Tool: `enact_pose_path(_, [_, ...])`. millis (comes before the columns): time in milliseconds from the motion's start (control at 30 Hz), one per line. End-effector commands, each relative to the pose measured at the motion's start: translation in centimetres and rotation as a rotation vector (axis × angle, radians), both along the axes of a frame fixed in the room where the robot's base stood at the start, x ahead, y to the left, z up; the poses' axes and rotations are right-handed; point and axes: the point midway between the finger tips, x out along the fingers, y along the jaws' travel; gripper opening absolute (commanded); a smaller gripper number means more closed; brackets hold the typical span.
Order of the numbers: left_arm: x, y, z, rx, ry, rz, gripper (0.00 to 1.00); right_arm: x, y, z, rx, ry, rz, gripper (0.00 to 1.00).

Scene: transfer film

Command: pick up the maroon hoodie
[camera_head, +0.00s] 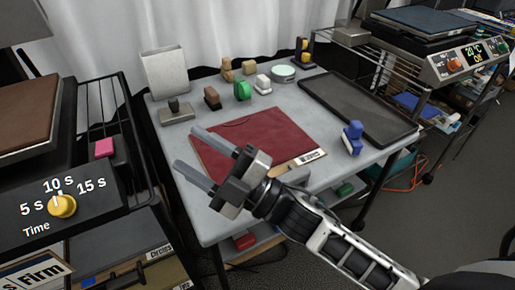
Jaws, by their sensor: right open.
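The maroon hoodie (258,137) lies flat and folded on the grey table, near its middle. My right gripper (187,148) is open, with its two fingers pointing left and spread apart. It is over the front left part of the hoodie and hides part of that edge. I cannot tell how high the gripper is above the table. My left gripper is not in view.
A dark tray (358,104) lies on the right of the table, with a blue stamp-like object (352,138) near its front corner. Several small stamps and a green round item (242,91) stand behind the hoodie. A machine with a yellow time knob (62,205) stands at left.

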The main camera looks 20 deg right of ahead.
Motion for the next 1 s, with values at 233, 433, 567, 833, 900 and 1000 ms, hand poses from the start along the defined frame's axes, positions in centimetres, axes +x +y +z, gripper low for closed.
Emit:
enact_pose_path(233, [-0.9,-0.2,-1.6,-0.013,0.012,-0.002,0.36,-6.8,4.9,1.1,-0.750,-1.203,0.531,0.53])
enact_pose_path(433, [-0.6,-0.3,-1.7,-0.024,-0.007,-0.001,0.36,-3.7,-4.7,-5.1,-1.430,-1.698,1.079,0.53])
enact_pose_path(567, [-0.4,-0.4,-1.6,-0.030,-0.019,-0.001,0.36,-0.7,-12.6,-4.6,-1.766,-1.710,1.392,0.53])
enact_pose_path(833, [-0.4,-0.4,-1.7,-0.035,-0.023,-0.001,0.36,0.8,-19.5,-3.0,-2.011,-1.579,1.658,0.53])
enact_pose_path(900, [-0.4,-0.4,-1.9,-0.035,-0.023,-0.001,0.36,0.8,-19.6,-4.1,-2.010,-1.576,1.665,0.53])
enact_pose_path(1000, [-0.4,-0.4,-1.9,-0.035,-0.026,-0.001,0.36,0.8,-19.6,-6.2,-2.008,-1.575,1.664,0.53])
